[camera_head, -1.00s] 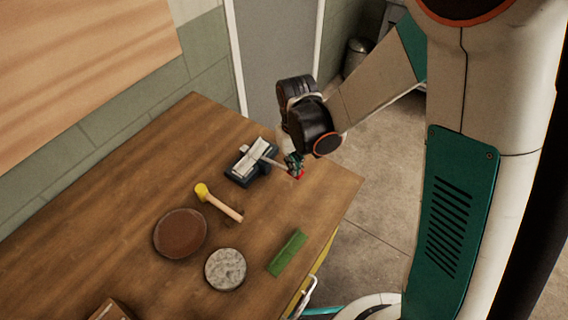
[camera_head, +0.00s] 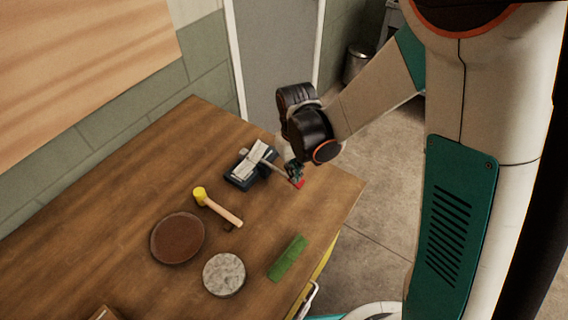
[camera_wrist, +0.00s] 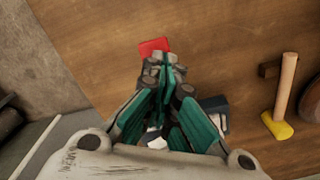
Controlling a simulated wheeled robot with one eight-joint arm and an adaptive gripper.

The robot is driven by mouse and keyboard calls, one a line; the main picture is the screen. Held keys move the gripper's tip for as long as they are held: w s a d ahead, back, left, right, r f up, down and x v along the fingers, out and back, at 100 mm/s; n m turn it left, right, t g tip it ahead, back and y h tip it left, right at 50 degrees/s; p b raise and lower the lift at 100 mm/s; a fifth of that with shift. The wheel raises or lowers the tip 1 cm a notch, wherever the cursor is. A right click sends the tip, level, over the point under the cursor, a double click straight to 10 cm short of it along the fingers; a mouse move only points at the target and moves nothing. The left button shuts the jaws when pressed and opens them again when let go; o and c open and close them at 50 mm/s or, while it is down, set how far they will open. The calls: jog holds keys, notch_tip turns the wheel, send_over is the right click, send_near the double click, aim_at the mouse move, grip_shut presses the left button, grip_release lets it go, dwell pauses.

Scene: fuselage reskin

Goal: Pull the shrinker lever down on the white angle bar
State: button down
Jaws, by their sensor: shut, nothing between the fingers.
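The shrinker (camera_head: 240,178) is a dark blue tool on the bench, with the white angle bar (camera_head: 251,160) lying across its top. Its lever reaches right to a red grip (camera_head: 298,184) low over the bench top. My gripper (camera_head: 294,172) is at the lever, just short of the red grip; I cannot tell if it touches. In the wrist view my gripper (camera_wrist: 164,68) is shut with nothing between the fingers, and the red grip (camera_wrist: 154,47) shows just beyond the fingertips. The shrinker body (camera_wrist: 217,108) is mostly hidden behind the fingers there.
A yellow-headed mallet (camera_head: 217,206), a brown round pad (camera_head: 178,238), a grey disc (camera_head: 224,274) and a green block (camera_head: 288,258) lie on the wooden bench (camera_head: 120,200). The bench's right edge is close to the red grip.

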notch_tip(320, 180, up, 10)
jog(key=p, duration=0.6)
jog(key=shift+r, duration=0.15)
dwell(0.4)
dwell(0.6)
jog(key=shift+f+b, duration=2.1)
jog(key=shift+b, duration=0.35)
